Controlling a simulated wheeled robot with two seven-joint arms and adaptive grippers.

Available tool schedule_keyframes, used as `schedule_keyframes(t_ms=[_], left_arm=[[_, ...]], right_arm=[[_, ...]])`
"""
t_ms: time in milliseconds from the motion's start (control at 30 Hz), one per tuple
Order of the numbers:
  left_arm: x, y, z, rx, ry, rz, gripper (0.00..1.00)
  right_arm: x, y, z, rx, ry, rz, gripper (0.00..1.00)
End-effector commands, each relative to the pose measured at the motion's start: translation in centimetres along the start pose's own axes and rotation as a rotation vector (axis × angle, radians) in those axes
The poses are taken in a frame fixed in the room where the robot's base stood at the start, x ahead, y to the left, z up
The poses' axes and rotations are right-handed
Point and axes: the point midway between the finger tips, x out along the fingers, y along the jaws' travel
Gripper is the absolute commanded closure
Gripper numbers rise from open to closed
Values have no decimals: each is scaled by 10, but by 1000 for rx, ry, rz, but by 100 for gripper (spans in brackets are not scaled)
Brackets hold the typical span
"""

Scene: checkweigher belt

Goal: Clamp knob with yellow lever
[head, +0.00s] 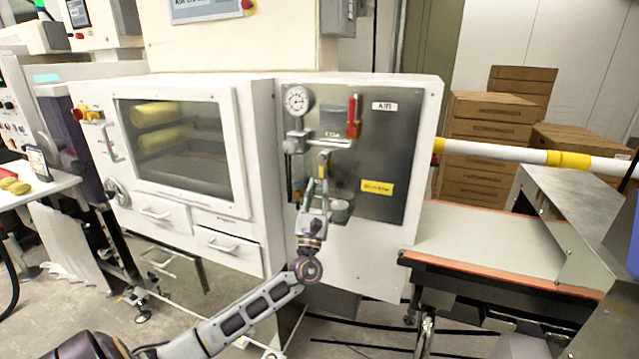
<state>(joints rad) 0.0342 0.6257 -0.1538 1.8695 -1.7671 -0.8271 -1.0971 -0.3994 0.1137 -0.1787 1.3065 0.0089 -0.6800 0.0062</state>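A small yellow lever (323,161) stands out from the grey air panel (385,150) on the white machine, below the gauge and pipework. My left gripper (317,186) is directly below the lever in the picture, with its fingers pointing up at it. The fingertips overlap or nearly meet the lever's lower end; I cannot tell whether they touch it. The finger gap is too small to read. The knob behind the lever is not clear, partly hidden by the gripper. My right gripper is out of view.
A red lever (353,117) and a round gauge (297,100) sit above on the panel. A clear bowl with a metal base (340,210) is just right of my gripper. A windowed door (180,140) is left; a conveyor belt (490,245) is right.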

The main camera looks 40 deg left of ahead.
Motion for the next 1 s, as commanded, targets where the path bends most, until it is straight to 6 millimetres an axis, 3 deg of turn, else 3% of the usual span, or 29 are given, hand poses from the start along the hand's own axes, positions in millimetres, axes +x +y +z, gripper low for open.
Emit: schedule_keyframes(t_ms=[600, 1000], left_arm=[[-65, 0, -1, 0, 2, -1, 79], [-75, 0, 0, 0, 0, 0, 79]], right_arm=[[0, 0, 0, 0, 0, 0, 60], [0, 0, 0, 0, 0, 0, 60]])
